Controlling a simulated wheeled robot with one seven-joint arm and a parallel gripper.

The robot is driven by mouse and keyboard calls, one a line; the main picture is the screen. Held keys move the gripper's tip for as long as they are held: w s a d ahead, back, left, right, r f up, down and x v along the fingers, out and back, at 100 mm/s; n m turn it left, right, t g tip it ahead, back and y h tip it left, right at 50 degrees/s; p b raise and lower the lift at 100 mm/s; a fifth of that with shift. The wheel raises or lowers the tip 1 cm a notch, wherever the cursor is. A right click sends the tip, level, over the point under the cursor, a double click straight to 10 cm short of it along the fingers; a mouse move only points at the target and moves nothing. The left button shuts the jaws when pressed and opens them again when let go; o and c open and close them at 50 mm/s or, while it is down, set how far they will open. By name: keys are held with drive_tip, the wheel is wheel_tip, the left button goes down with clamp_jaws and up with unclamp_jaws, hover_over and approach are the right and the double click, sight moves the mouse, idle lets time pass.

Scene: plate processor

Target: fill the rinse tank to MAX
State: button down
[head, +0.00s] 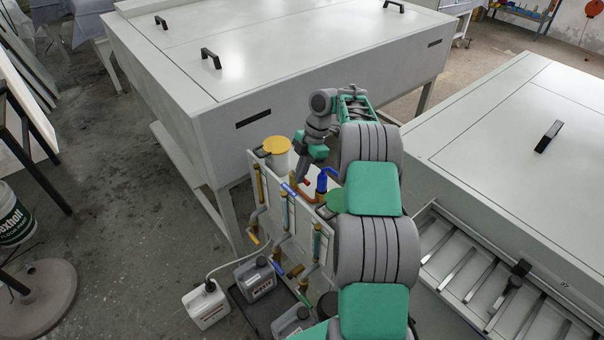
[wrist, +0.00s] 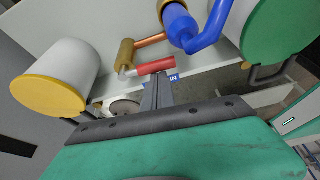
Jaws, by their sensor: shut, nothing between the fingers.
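My gripper (wrist: 158,84) is shut and empty, its fingertips close to a red valve handle (wrist: 155,68); I cannot tell whether they touch. In the head view my gripper (head: 302,178) points down behind the panel top. The red handle sits by a brass valve body (wrist: 125,57) on a copper pipe. A blue elbow pipe (wrist: 208,38) stands to its right; it also shows in the head view (head: 323,180). A yellow-lidded white tank (wrist: 50,96) is at left and a green-lidded tank (wrist: 284,40) at right. Which is the rinse tank, and its level, I cannot tell.
A pale panel (head: 268,198) carries upright tubes and brass valves. Below stand a white jug (head: 206,305) with a hose and a grey jug (head: 256,279). A large grey cabinet (head: 290,85) stands close behind; another (head: 510,150) is at right.

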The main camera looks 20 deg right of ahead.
idle(0.4)
drive_tip(key=a+b, duration=0.2)
drive_tip(key=a, duration=0.1)
drive_tip(key=shift+s+a+r+b, duration=0.1)
drive_tip(key=shift+s+a+b, duration=0.15)
drive_tip(key=shift+s+b, duration=0.15)
wheel_tip(320, 180, up, 2)
drive_tip(key=shift+r+p, duration=0.2)
drive_tip(key=shift+p, duration=0.6)
drive_tip(key=p+v, duration=0.7)
drive_tip(key=v, duration=0.1)
drive_tip(key=shift+p, duration=0.3)
drive_tip(key=s+a+r+m+t+h+b, duration=0.1)
drive_tip(key=s+a+r+m, duration=0.2)
drive_tip(key=a+r+m, duration=0.3)
drive_tip(key=s+a+r+m+t, duration=0.2)
drive_tip(key=s+a+r+m, duration=0.2)
drive_tip(key=a+r, duration=0.35)
drive_tip(key=s+f+m+t+h+b, duration=0.1)
drive_tip(key=s+f+m+t+h, duration=0.1)
drive_tip(key=s+m, duration=0.8)
drive_tip(key=s+h, duration=0.1)
drive_tip(key=s, duration=0.6)
drive_tip(key=shift+s+d+f, duration=0.3)
